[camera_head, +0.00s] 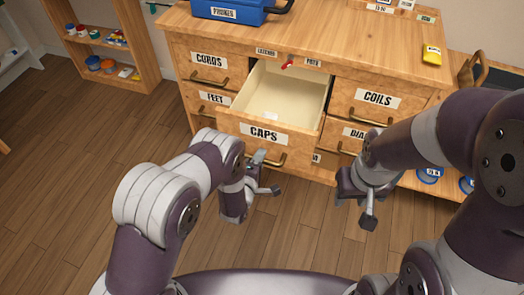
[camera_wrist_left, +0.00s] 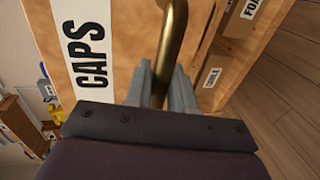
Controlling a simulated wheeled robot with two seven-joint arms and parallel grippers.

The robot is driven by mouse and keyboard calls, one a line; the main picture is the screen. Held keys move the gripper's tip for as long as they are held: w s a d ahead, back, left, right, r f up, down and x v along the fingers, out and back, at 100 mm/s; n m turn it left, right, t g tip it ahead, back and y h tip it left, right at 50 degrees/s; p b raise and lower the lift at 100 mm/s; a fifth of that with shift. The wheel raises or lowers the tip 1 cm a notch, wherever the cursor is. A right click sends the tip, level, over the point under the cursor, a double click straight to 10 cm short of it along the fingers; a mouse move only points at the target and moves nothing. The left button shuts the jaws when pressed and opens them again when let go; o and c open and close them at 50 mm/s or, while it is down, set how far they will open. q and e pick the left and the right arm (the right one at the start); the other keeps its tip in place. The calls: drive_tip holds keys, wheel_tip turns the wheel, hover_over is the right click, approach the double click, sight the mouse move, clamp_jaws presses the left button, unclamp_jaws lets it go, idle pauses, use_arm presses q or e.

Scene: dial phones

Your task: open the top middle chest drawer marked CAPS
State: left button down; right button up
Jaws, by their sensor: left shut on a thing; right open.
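The CAPS drawer (camera_head: 226,120) is in the top middle of the wooden chest in the head view. It is pulled well out, and its pale interior (camera_head: 281,97) shows, with a small light item on its floor. Its brass handle (camera_wrist_left: 173,40) runs between my left gripper's fingers in the left wrist view, beside the CAPS label (camera_wrist_left: 88,52). My left gripper (camera_head: 262,160) is shut on that handle at the drawer's front. My right gripper (camera_head: 358,200) is open and empty, in front of the chest's right side, apart from the drawers.
Shut drawers marked CORDS (camera_head: 207,70), FEET (camera_head: 212,98) and COILS (camera_head: 377,98) flank the open drawer. A blue PRONGS toolbox (camera_head: 233,10) and a yellow item (camera_head: 431,54) sit on the chest top. An open shelf (camera_head: 105,45) stands at left. The floor at left is clear.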

use_arm(q)
drive_tip(key=shift+v, duration=0.8)
use_arm(e)
drive_tip(key=shift+s+a+r, duration=0.15)
drive_tip(key=shift+s, duration=0.25)
use_arm(q)
drive_tip(key=shift+f, duration=0.2)
drive_tip(key=c, duration=1.1)
unclamp_jaws()
drive_tip(key=shift+s, duration=0.1)
drive_tip(key=p+v, duration=0.2)
drive_tip(key=v, duration=1)
drive_tip(key=shift+s+p, duration=0.3)
use_arm(e)
wheel_tip(320, 180, up, 2)
drive_tip(key=shift+r, duration=0.15)
use_arm(q)
drive_tip(key=shift+a, duration=0.1)
